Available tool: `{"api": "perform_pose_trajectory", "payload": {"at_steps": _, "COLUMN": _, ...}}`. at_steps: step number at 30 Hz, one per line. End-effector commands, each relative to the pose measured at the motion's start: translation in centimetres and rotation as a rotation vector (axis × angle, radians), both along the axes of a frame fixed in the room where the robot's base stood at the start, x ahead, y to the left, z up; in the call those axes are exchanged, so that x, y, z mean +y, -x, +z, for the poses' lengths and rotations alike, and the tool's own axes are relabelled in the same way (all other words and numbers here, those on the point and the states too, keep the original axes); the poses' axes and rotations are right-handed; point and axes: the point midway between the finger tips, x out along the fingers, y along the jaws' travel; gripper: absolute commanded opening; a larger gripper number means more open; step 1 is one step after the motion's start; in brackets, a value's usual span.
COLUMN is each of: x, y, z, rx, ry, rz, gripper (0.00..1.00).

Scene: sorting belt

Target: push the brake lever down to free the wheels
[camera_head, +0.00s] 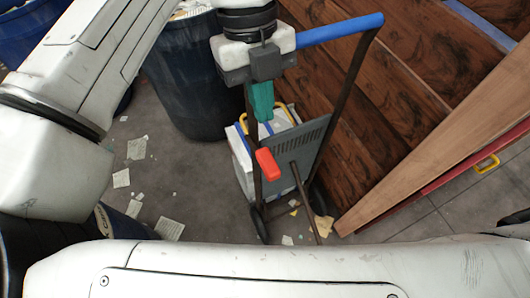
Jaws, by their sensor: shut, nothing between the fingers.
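The brake lever is a red grip (267,164) on the dark-framed hand cart (313,140), which stands in the middle of the view. The lever sits low beside the cart's left upright, tilted with its lower end to the right. My gripper (262,114) has teal fingers that are shut and empty, pointing down. The fingertips are above the red grip in the picture, with a visible gap; I cannot tell the gap in depth. The cart's blue handle bar (340,29) runs right from behind my gripper. A left wheel (259,226) and a right wheel (318,199) show at the cart's foot.
A white container with yellow handles (241,160) stands behind the cart. A dark blue bin (188,85) stands at the upper left. Wooden panels (410,75) rise close on the right. Paper scraps (137,148) litter the grey floor, which is otherwise open to the cart's left.

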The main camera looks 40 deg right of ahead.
Motion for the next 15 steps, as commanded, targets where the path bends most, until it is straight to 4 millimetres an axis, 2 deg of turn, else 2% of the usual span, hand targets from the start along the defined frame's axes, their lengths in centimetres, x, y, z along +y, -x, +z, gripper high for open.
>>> {"api": "perform_pose_trajectory", "payload": {"at_steps": 11, "x": 0.2, "y": 0.07, "z": 0.05, "rx": 0.006, "ry": -0.004, "rz": -0.005, "gripper": 0.0}}
{"api": "perform_pose_trajectory", "payload": {"at_steps": 15, "x": 0.25, "y": 0.27, "z": -0.6, "rx": 0.006, "ry": -0.003, "rz": -0.004, "gripper": 0.0}}
